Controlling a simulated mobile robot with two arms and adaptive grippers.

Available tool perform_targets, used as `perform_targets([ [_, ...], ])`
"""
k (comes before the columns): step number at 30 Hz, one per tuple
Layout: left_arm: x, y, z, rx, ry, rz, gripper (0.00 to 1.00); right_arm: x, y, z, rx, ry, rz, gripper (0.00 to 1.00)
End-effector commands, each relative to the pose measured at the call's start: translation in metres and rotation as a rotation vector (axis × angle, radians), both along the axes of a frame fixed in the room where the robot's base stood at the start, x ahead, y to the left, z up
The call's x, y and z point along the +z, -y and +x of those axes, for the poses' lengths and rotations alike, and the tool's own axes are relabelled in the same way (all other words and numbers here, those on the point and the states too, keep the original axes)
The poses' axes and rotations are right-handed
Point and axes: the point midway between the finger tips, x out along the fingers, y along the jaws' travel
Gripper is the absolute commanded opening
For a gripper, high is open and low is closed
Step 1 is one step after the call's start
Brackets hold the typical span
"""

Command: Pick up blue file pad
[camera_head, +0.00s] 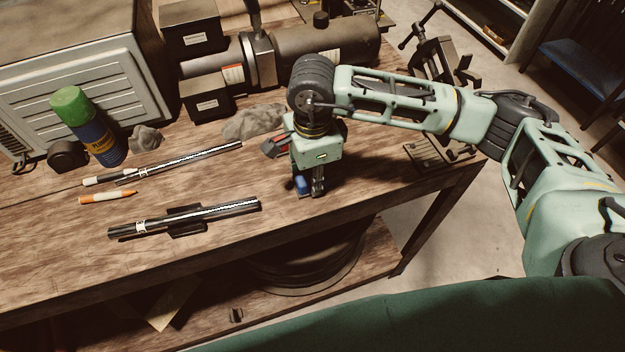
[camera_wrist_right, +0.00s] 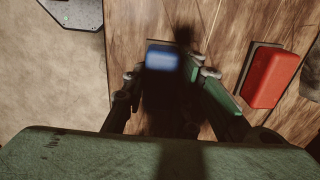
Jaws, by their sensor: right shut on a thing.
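The blue file pad (camera_head: 301,184) is at the lower end of my right gripper (camera_head: 310,190), over the right part of the workbench. It also shows in the right wrist view (camera_wrist_right: 162,58), between the two fingers of my right gripper (camera_wrist_right: 165,80). The fingers are shut on the pad, and shadow darkens much of the space between them. I cannot tell whether the pad touches the bench top. My left gripper is not in view.
A red block (camera_wrist_right: 270,78) lies beside the gripper on the wooden bench (camera_head: 345,205). A dark rod (camera_head: 185,220), an orange marker (camera_head: 108,197) and a green-capped spray can (camera_head: 90,128) are to the left.

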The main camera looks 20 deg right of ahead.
Motion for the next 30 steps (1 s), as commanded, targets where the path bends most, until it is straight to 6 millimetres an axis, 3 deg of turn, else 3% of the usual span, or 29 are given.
perform_targets([
  [14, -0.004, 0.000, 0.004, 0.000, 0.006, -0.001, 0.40, 0.006, 0.000, 0.001, 0.000, 0.004, 0.001, 0.00],
  [21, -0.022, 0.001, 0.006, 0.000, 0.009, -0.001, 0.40, 0.039, -0.001, 0.002, 0.001, 0.009, 0.002, 0.00],
  [30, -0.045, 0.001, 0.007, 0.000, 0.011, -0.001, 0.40, 0.078, 0.041, -0.054, -0.001, 0.007, -0.001, 0.00],
])
